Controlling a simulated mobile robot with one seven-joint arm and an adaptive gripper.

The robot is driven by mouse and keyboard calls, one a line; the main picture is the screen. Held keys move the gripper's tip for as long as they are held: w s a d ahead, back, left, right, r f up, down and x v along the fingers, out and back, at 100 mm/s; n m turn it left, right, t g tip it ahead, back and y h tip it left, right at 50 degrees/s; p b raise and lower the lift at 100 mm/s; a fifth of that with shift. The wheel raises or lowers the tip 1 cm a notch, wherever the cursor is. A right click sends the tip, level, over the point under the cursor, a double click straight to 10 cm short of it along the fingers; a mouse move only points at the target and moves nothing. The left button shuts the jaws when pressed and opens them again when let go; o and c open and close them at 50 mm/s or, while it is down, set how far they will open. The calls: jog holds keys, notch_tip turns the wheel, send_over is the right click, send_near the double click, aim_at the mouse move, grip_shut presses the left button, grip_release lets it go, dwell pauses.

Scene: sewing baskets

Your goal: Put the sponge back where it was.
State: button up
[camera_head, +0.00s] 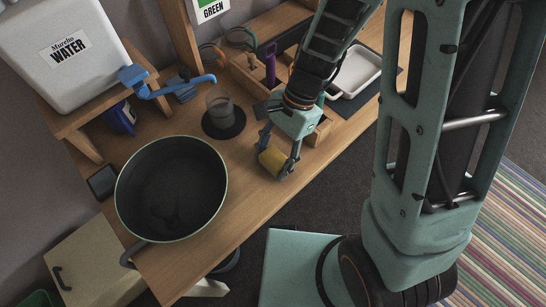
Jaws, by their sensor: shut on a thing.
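The sponge (273,161) is a small yellow block. My gripper (278,163) is shut on it near the front edge of the wooden table, right of the large dark pot. One finger is on each side of the sponge. I cannot tell whether the sponge touches the tabletop or is held just above it. No marked place for the sponge can be made out in this view.
A dark pot (126,196) stands at the table's left. A water container (62,48) with a blue tap, a wooden holder (246,78) and a white tray (357,72) are further back. Bare wood (235,160) lies left of my gripper.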

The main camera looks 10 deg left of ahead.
jog(key=shift+f, duration=0.2)
jog(key=o, duration=1.1)
jog(key=shift+r, duration=0.1)
jog(key=p+v, duration=0.2)
jog(key=v, duration=1)
jog(key=shift+r, duration=0.2)
jog(key=shift+s, duration=0.1)
